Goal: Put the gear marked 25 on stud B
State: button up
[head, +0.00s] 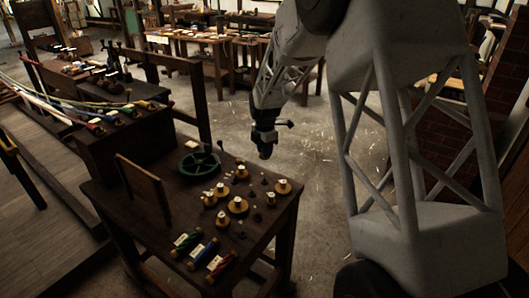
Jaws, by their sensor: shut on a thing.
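Several brass-yellow gears with pale tops, among them a right-hand gear (282,187), a front gear (222,219) and a back gear (242,172), sit on the dark wooden table (130,205). Their numbers are too small to read, so I cannot tell which is marked 25. Small dark posts (271,199) stand among them; no letter B is legible. My gripper (265,152) points down above and beyond the table's back right corner. It is shut on a small brownish thing, mostly hidden by the jaws and too dark to identify.
A green spoked wheel (199,164) lies at the table's back. An upright wooden board (144,190) stands at the left. Several coloured spools (202,252) with pale labels lie at the front edge. Open floor (315,170) lies right of the table.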

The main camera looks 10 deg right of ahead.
jog(key=shift+r, duration=1)
jog(key=a+f, duration=0.2)
jog(key=a, duration=0.2)
jog(key=w+a+f, duration=0.1)
jog(key=a+f, duration=0.1)
jog(key=a, duration=0.2)
jog(key=w+a+f, duration=0.1)
jog(key=a+f, duration=0.1)
jog(key=a, duration=0.2)
jog(key=shift+w+f, duration=0.15)
jog(key=shift+f, duration=0.1)
jog(key=shift+f, duration=0.4)
jog(key=shift+f, duration=2.55)
jog(key=shift+f, duration=0.65)
dwell(0.4)
